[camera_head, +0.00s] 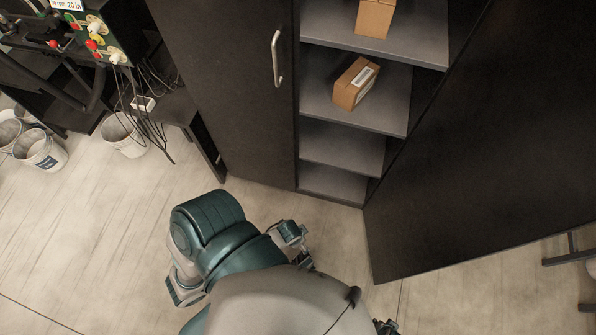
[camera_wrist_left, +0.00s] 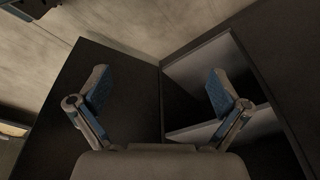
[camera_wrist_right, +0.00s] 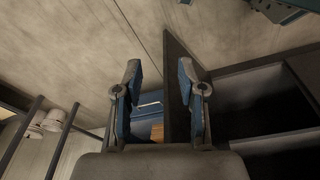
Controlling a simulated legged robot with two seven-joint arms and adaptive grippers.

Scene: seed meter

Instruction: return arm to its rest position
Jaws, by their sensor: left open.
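My left gripper (camera_wrist_left: 158,82) is open and empty in the left wrist view, its fingers spread wide before the dark cabinet. My right gripper (camera_wrist_right: 160,72) has its two fingers apart in the right wrist view, with nothing held between them. In the head view, my green and grey arm links (camera_head: 215,225) are low in the middle, in front of the cabinet. Small gripper-like parts show beside them, but I cannot tell there which hand they belong to.
The dark cabinet (camera_head: 235,90) stands open, its right door (camera_head: 490,150) swung outward. A cardboard box (camera_head: 356,84) lies on a shelf (camera_head: 385,115); another box (camera_head: 375,17) is above. White buckets (camera_head: 40,150) and a cable-hung panel are at left. Floor at lower left is clear.

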